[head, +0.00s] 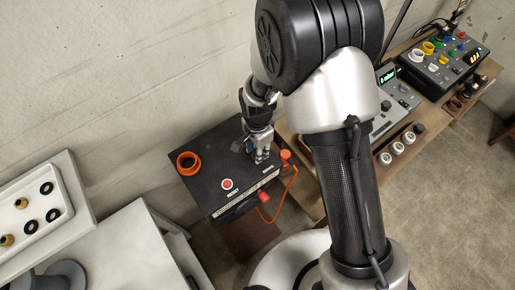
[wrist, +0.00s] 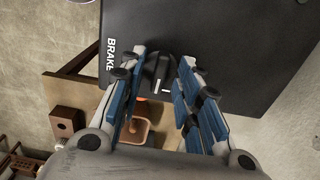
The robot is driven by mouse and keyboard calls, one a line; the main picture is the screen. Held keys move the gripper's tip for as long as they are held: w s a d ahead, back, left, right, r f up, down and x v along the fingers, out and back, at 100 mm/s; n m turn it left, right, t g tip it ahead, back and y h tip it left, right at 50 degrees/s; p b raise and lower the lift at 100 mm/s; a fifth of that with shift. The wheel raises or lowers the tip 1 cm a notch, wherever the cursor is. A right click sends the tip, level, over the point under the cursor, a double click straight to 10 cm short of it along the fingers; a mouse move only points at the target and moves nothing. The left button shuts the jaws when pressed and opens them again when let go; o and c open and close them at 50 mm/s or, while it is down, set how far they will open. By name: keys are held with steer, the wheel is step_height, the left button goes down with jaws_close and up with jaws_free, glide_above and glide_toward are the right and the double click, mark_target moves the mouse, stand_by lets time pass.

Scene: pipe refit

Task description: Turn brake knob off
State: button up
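The brake knob (wrist: 160,73) is a black knob with a pale mark, on the dark box top beside the white word BRAKE in the wrist view. My gripper (wrist: 160,75) is open, with its blue-padded fingers on either side of the knob. I see gaps between the fingers and the knob, and cannot tell whether either touches it. In the head view my gripper (head: 262,155) is over the right part of the black box (head: 215,160), and the knob is hidden or too small to make out.
On the box are an orange ring (head: 188,163) and a red button (head: 227,184). An orange cable (head: 290,188) loops at its front right corner. A bench with control panels (head: 440,62) stands to the right, and a white tray (head: 30,215) lies at the left.

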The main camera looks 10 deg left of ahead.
steer(key=shift+c, duration=0.3)
jaws_close()
steer(key=shift+n, duration=0.3)
steer(key=n+b, duration=0.1)
steer(key=n, duration=0.3)
steer(key=shift+b, duration=0.4)
steer(key=n+b, duration=0.1)
steer(key=n, duration=0.4)
steer(key=n+b, duration=0.1)
steer(key=n, duration=0.3)
steer(key=shift+n+b, duration=0.35)
steer(key=shift+n, duration=1.85)
